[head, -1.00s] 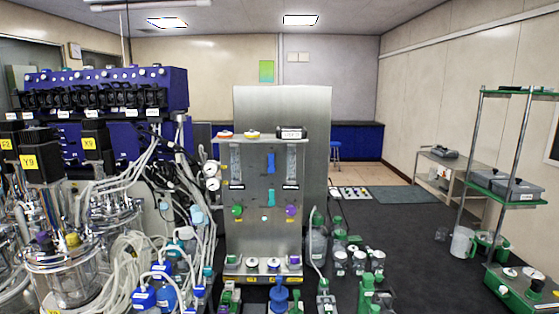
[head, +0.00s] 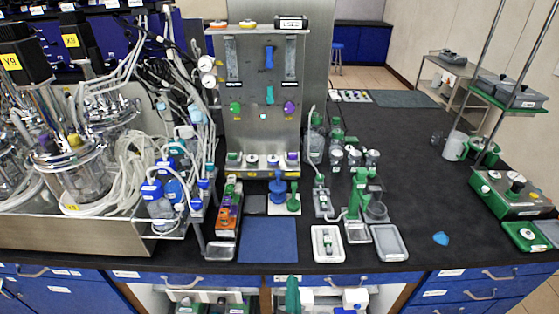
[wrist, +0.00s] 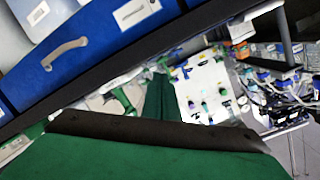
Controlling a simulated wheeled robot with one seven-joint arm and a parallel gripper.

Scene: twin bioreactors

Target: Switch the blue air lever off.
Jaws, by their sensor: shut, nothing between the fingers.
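The blue lever (head: 269,57) stands upright on the steel panel (head: 250,76), between two clear vertical tubes. A teal lever (head: 270,95) sits just below it, with a green knob (head: 235,109) and a purple knob (head: 289,108) lower down on either side. My gripper (wrist: 158,97) shows as green, shut fingers in the wrist view. A green tip at the bottom edge of the head view (head: 293,294) looks like the same gripper. It is empty, in front of the bench and well short of the panel. The lever is not recognisable in the wrist view.
Glass vessels and hoses (head: 80,165) crowd the left. Bottles, green stands and trays (head: 390,243) stand before and right of the panel. A blue mat (head: 268,240) lies flat at the bench front. The dark bench top (head: 430,190) is mostly clear at right.

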